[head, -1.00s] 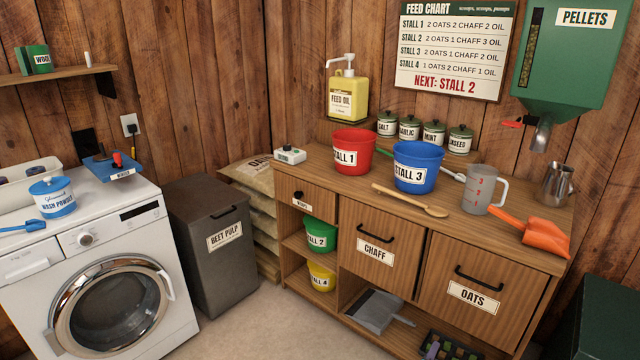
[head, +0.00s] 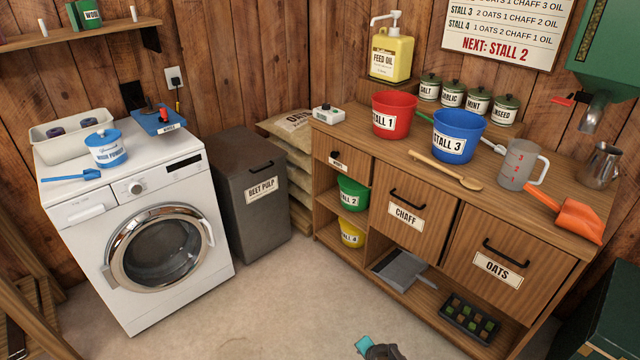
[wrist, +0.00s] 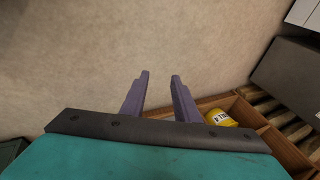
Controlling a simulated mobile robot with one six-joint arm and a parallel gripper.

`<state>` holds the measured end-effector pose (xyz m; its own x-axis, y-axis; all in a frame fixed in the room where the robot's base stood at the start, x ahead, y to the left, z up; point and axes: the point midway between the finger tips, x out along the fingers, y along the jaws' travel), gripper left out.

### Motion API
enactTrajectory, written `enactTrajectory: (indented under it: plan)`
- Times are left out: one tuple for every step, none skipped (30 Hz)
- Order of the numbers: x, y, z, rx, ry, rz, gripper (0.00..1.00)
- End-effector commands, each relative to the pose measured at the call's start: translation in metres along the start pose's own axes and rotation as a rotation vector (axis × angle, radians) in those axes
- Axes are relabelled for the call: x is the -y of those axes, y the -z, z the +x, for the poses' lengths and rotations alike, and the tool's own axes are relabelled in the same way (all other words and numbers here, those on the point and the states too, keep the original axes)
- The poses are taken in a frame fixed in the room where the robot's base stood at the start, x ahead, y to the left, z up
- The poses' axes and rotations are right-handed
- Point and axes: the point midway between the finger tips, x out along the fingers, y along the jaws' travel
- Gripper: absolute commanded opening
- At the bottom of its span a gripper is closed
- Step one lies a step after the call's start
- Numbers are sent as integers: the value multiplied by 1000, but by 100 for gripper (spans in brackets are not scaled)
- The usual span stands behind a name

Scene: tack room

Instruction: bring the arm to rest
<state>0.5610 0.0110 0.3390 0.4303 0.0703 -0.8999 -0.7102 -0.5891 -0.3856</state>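My gripper (wrist: 160,76) shows in the wrist view with its two purple fingers apart and nothing between them. It is open over bare floor, with the lower shelves of the wooden cabinet (wrist: 268,132) behind and to the right. In the head view only a small teal and dark part of my arm shows at the bottom edge, in front of the cabinet (head: 345,245). The fingers cannot be made out there.
The yellow bucket (head: 351,233) sits in the cabinet's lower shelf; it also shows in the wrist view (wrist: 218,118). A dustpan (head: 402,268) and a dark tray (head: 470,318) lie on the bottom shelf. The washing machine (head: 140,230) stands left. The floor (head: 260,310) between is clear.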

Motion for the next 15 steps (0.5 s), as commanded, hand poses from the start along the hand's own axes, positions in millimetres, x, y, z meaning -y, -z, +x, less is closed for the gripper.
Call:
enactTrajectory:
  plan:
    - [-8,-13,-10,38,-36,-54,28]
    - [-14,-20,-14,62,-58,-86,28]
    - [-22,-29,-20,94,-87,-127,28]
    - [-28,-35,-24,117,-110,-160,28]
    - [-35,-41,-28,141,-131,-190,28]
    - [-44,-48,-34,173,-159,-229,28]
    - [-51,-53,-38,197,-181,-258,28]
    - [-58,-58,-43,222,-202,-287,28]
    - [-67,-64,-50,255,-230,-325,28]
    - [-74,-69,-55,280,-250,-353,28]
    - [-81,-73,-60,306,-270,-380,28]
    - [-90,-79,-68,342,-297,-418,28]
    - [-97,-83,-73,369,-317,-445,28]
    - [-103,-87,-79,396,-335,-471,28]
    - [-112,-92,-87,433,-359,-507,28]
